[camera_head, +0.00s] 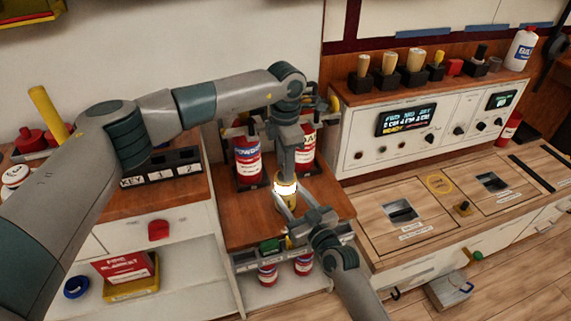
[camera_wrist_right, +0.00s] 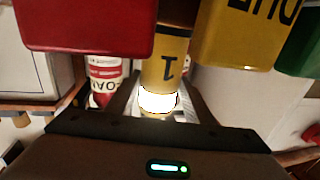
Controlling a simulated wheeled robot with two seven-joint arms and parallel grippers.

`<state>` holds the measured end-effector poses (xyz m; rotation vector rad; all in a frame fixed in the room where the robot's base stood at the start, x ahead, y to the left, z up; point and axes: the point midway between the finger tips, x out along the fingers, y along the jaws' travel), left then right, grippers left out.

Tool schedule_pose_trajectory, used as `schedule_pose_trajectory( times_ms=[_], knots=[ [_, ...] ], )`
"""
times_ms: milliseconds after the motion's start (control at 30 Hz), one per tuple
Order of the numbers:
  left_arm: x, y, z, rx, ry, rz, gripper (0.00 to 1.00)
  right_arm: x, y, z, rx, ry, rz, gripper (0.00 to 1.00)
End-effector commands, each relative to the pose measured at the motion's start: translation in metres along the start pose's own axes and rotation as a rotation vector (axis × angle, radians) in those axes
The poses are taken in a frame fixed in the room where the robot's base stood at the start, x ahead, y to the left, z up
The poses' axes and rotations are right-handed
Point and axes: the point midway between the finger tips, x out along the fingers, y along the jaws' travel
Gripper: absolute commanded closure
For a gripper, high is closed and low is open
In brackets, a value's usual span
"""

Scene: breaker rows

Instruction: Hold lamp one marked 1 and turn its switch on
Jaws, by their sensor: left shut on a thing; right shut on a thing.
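Lamp one (camera_head: 283,202) is a small yellow cylinder with a glowing white band, standing roughly upright above the wooden counter. In the right wrist view the lamp (camera_wrist_right: 166,62) shows a black "1" upside down, and its band is bright white. My left gripper (camera_head: 285,176) comes down from above and is shut on the upper part of the lamp. My right gripper (camera_head: 287,203) reaches in from the front and is shut on the lamp, with one finger on each side. The switch itself cannot be made out, and the fingers hide part of the lamp.
Red extinguisher-like bottles (camera_head: 247,160) stand close behind the lamp. A green block (camera_head: 269,246) sits at the counter's front edge. A key rack (camera_head: 160,168) is at left; a control panel (camera_head: 408,120) is at right. Wooden worktop (camera_head: 365,215) is open at right.

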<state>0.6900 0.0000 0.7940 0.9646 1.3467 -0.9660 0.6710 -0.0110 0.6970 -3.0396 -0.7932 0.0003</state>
Motion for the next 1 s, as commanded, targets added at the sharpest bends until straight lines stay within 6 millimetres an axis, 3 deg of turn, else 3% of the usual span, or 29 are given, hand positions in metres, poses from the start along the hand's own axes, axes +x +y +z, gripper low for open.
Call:
schedule_pose_trajectory(
  times_ms=[500,533,600,1000],
  knots=[
    [-0.0006,0.0013,-0.0015,0.028,0.003,0.002,0.88,-0.0006,0.0021,0.0014,0.0,-0.002,0.003,0.91],
    [-0.0006,0.0014,-0.0015,0.028,0.003,0.002,0.64,-0.0007,0.0021,0.0014,0.0,-0.002,0.003,0.91],
    [-0.0006,0.0013,-0.0014,0.028,0.003,0.002,0.47,-0.0006,0.002,0.0014,0.0,-0.002,0.003,0.91],
    [-0.0027,0.0006,-0.0003,0.028,0.0,0.001,0.47,-0.0004,0.0007,0.0012,-0.001,-0.002,0.001,0.91]
  ],
)
